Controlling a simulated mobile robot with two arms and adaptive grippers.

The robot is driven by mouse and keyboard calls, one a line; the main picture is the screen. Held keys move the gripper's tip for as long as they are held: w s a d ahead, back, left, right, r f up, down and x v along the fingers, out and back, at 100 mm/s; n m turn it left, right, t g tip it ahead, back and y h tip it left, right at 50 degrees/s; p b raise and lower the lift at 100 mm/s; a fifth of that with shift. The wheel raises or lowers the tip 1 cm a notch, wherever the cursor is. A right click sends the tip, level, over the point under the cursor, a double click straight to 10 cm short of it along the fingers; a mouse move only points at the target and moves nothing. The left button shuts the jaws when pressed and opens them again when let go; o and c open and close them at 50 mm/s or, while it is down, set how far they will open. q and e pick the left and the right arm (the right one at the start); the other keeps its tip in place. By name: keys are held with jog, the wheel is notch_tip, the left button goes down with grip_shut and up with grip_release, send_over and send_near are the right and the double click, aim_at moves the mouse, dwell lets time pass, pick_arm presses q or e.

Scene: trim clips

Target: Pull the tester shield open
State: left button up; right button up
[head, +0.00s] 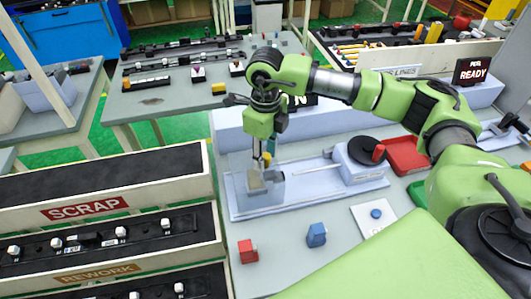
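The tester is a pale blue-grey fixture on a flat base plate (300,203). A block (258,190) stands at its left end, with a small grey part on top that may be the shield; I cannot tell its position for sure. At the right end stands a housing (357,170) with a black disc and a red knob (378,152). A thin rod runs between them. My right gripper (264,160) points down just above the block, close to a small yellow piece. Its fingers are small and partly hidden, so opening and contact are unclear. My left gripper is not in view.
A red tray (405,155), a white pad with a blue button (375,214), a red block (247,251) and a blue block (316,235) lie around the tester. SCRAP (85,207) and REWORK (97,273) bins stand left. A READY sign (472,72) stands behind right.

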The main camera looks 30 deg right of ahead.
grip_shut()
jog(key=s+d+b, duration=0.2)
jog(key=d+b, duration=0.3)
jog(key=d, duration=0.5)
jog(key=shift+s, duration=0.35)
jog(key=shift+d, duration=0.1)
grip_release()
jog(key=shift+r, duration=0.1)
